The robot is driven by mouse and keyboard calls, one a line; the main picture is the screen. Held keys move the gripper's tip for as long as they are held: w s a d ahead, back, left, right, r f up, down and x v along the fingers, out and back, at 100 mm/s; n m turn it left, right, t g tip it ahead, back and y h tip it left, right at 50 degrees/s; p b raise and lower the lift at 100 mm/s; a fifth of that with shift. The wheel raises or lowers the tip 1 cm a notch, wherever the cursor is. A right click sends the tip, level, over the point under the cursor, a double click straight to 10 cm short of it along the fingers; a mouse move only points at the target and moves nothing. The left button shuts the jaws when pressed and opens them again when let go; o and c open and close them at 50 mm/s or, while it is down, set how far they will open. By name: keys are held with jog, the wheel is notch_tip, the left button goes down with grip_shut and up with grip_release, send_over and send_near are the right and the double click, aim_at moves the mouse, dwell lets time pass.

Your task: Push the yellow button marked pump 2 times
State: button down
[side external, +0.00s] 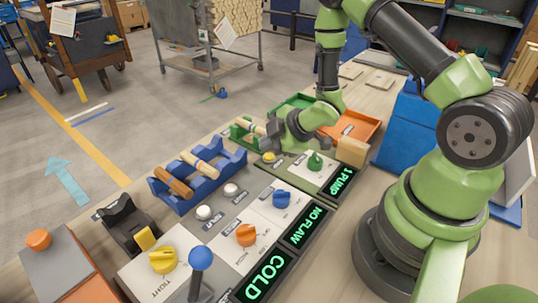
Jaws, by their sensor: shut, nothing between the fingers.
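The yellow button (268,157) sits on the far end of the control panel, left of a green knob (315,161). Its label is too small to read here. My gripper (271,138) is shut and empty, pointing down just above and behind the yellow button. I cannot tell whether the fingertips touch anything. A small display (343,182) at the panel's right edge reads "1 PUMP" in green.
Nearer on the panel are white buttons (204,212), blue, orange and yellow knobs, a blue-balled lever (201,258), and displays reading NO FLAW and COLD. A blue rack (232,160) holds turned wood pieces. An orange tray (368,128) and a wooden block (352,150) stand close to my gripper.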

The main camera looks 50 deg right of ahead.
aim_at(269, 157)
jog(key=shift+f, duration=0.1)
dwell(0.7)
jog(key=shift+f, duration=0.3)
jog(key=shift+f, duration=0.4)
dwell(0.5)
jog(key=shift+r, duration=0.85)
jog(key=shift+r, duration=2.5)
